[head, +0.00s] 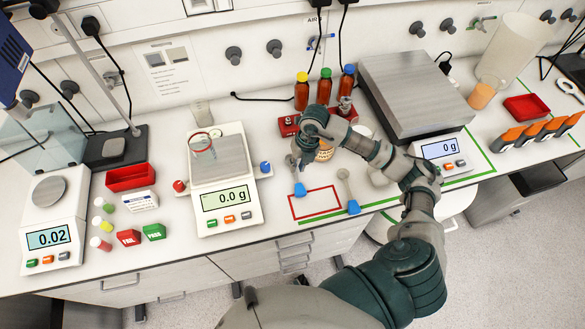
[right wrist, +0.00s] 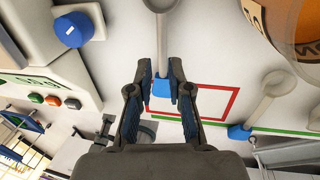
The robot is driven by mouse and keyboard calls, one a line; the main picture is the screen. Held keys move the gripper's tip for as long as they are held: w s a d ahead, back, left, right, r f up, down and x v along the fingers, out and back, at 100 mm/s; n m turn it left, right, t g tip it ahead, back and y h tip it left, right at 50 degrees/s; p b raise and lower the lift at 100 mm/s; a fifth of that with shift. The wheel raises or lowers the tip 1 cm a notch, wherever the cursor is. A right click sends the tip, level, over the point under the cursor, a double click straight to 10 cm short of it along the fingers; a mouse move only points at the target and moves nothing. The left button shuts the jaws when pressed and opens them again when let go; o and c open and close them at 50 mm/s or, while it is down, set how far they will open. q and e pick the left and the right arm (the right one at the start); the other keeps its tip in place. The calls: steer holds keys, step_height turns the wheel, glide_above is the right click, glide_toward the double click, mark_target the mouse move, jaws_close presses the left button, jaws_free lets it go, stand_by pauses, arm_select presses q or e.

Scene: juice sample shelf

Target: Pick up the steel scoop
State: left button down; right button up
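Two pale grey scoops with blue handle ends lie on the bench by a red outlined rectangle. One scoop (right wrist: 161,35) lies under my right gripper (right wrist: 160,68), its blue end (right wrist: 160,86) between the open fingers; contact cannot be told. In the head view its blue end (head: 300,189) shows at the rectangle's upper left, the rest mostly hidden by my right gripper (head: 303,162). The other scoop (head: 347,190) lies along the rectangle's right side; it also shows in the right wrist view (right wrist: 262,100). Which scoop is steel I cannot tell. My left gripper is out of view.
A balance (head: 228,200) reading 0.0 g stands left of the gripper. A larger scale (head: 415,90) is at the right. Several capped bottles (head: 325,88) stand behind the arm. A round labelled container (right wrist: 300,30) is close by on the right. The red rectangle (head: 315,215) is bare inside.

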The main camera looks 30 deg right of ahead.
mark_target(296, 174)
step_height(296, 174, down, 5)
steer(key=shift+a+r, duration=0.1)
steer(key=shift+r, duration=0.05)
steer(key=shift+a, duration=0.2)
jaws_close()
steer(key=shift+r, duration=0.2)
